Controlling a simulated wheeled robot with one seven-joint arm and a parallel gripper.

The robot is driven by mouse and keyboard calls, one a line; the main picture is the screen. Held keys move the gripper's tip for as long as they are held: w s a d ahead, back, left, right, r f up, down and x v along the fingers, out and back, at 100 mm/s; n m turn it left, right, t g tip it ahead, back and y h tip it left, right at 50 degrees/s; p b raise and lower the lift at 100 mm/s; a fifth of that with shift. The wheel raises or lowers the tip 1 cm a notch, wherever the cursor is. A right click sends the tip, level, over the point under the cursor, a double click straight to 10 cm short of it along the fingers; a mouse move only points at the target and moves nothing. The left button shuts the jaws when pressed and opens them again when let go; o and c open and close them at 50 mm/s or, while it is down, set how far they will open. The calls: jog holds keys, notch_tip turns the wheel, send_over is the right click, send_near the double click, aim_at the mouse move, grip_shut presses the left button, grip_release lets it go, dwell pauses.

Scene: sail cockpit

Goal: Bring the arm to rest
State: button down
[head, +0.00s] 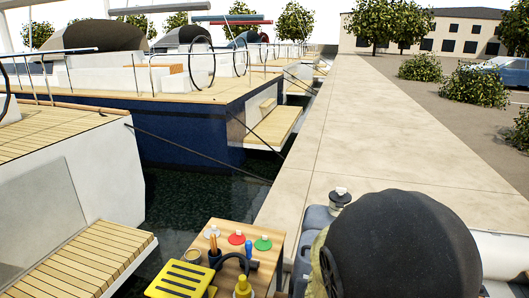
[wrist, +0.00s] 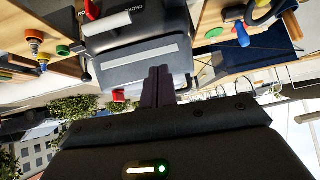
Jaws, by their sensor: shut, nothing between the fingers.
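My gripper (wrist: 158,90) shows in the wrist view, with its two dark fingers together and nothing seen between them. A dark grey case with a pale stripe (wrist: 135,62) lies behind the fingertips in that view. I cannot tell whether the fingers touch it. In the head view I cannot make out my gripper.
A wooden stand (head: 277,243) carries a yellow slotted piece (head: 180,281), a red disc (head: 236,238) and a green disc (head: 263,243). A large dark dome (head: 405,250) fills the lower right. The pale quay (head: 345,130) is clear; moored boats (head: 190,120) lie left.

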jog(key=s+d+r+n+g+y+p, duration=0.1)
jog(key=s+d+r+n+g+p, duration=0.1)
jog(key=s+g, duration=0.4)
jog(key=s+r+n+p, duration=0.1)
jog(key=s+r+p, duration=0.1)
jog(key=s, duration=0.3)
jog(key=shift+s+r+y+p, duration=0.15)
jog(key=shift+s+y+p, duration=0.1)
jog(key=shift+y+p, duration=0.15)
dwell(0.8)
